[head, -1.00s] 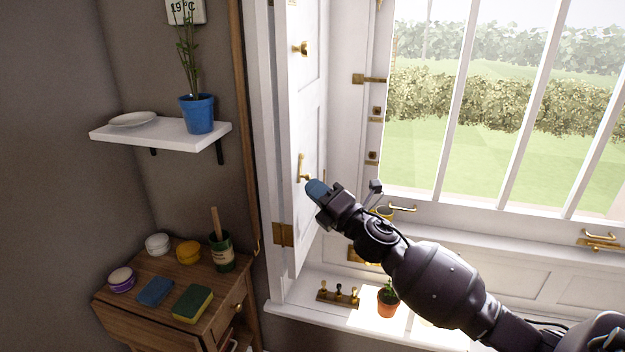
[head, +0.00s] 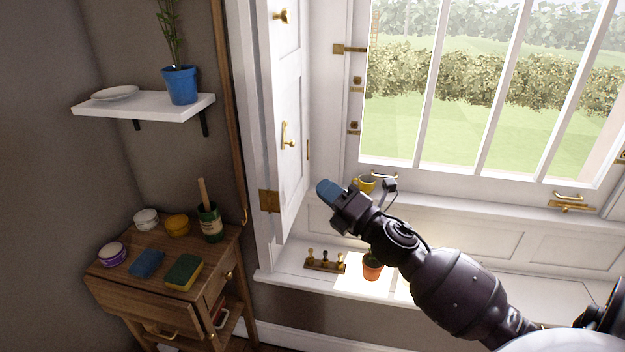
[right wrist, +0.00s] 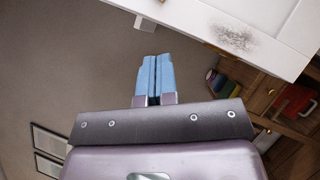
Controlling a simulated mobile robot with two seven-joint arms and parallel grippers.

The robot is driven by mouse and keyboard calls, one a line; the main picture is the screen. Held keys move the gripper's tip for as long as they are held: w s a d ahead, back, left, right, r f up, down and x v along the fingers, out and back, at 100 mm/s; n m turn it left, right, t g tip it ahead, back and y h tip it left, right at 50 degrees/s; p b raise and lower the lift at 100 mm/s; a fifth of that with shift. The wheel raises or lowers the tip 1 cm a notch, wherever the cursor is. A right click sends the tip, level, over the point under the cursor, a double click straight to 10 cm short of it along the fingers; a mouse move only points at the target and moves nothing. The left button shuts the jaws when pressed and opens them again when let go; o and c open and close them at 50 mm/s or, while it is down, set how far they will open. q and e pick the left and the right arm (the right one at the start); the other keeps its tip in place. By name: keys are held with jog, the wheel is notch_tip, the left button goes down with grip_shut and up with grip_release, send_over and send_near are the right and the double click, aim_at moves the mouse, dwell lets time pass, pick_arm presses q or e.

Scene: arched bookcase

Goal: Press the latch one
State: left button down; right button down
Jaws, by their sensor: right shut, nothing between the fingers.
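My right gripper (head: 325,188) has blue fingertips pressed together with nothing between them; they also show in the right wrist view (right wrist: 155,75). In the head view it appears below and right of the brass latch handle (head: 288,135) on the white shutter panel (head: 291,165), with a visible gap in the picture. Smaller brass fittings (head: 355,128) sit on the window frame, and a brass catch (head: 568,203) sits at the window's lower right. I cannot tell which fitting is latch one. My left gripper is not in view.
A wooden cabinet (head: 205,259) with jars and sponges and a white shelf (head: 140,110) stand left.

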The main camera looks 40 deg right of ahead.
jog(key=shift+v, duration=1.05)
jog(key=s+a+f+m+g+h, duration=0.1)
jog(key=s+f+m+g+h, duration=0.15)
jog(key=f+m, duration=0.6)
jog(key=s+a+f+m+g+h, duration=0.1)
jog(key=s+f+m+g+h, duration=0.15)
jog(key=f+m, duration=0.6)
jog(key=s+a+f+m+g+p, duration=0.1)
jog(key=s+a+f+m, duration=0.3)
jog(key=s, duration=0.4)
jog(key=s+a+f+m+g+p, duration=0.1)
jog(key=s+a+f+m+g, duration=0.2)
jog(key=s+f, duration=0.3)
jog(key=s+a, duration=0.1)
jog(key=s, duration=0.2)
jog(key=shift+f+m+g, duration=0.2)
jog(key=shift+m+g, duration=0.1)
jog(key=shift+m, duration=0.1)
